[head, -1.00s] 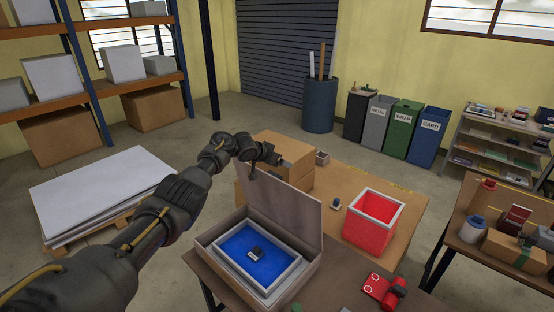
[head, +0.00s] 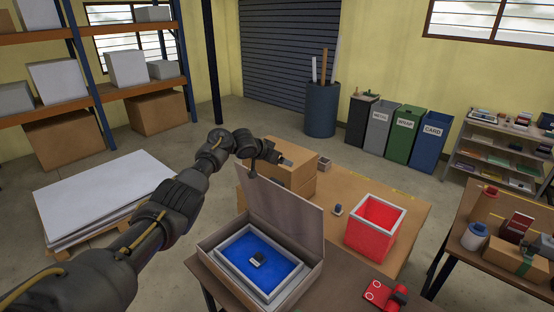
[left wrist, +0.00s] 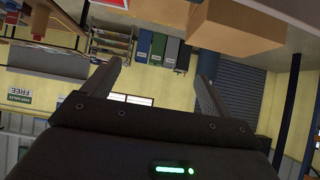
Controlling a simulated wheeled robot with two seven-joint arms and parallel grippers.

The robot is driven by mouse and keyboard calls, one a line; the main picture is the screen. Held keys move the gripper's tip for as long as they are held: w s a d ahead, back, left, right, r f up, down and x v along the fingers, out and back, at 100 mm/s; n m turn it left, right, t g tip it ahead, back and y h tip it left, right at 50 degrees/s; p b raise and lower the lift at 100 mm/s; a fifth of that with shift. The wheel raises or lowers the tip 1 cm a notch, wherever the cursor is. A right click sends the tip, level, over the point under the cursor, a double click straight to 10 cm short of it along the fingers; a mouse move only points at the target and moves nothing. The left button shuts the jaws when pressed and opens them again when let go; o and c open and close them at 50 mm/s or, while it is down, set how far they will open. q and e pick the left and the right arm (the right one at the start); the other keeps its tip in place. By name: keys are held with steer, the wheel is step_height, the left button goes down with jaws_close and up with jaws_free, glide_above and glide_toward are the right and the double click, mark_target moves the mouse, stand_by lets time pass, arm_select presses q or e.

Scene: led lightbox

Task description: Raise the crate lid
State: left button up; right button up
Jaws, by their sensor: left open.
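The crate (head: 218,262) stands on the near table, with a white-rimmed blue inset (head: 245,247) that holds a small dark block (head: 258,258). Its grey-brown lid (head: 285,208) stands raised at the back, close to upright. My left gripper (head: 282,160) is above the lid's top edge and in front of the cardboard boxes. Whether any part of it touches the lid is unclear. In the left wrist view my left gripper (left wrist: 157,64) has its fingers spread with nothing between them. My right gripper is not in view.
A red bin (head: 372,237) stands right of the lid. Cardboard boxes (head: 290,178) sit behind it. A red item (head: 385,294) lies at the table's front right.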

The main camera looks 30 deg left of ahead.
arm_select(q)
steer(key=b+v, duration=0.3)
steer(key=v, duration=0.7)
steer(key=shift+s+r, duration=0.25)
steer(key=shift+s, duration=0.05)
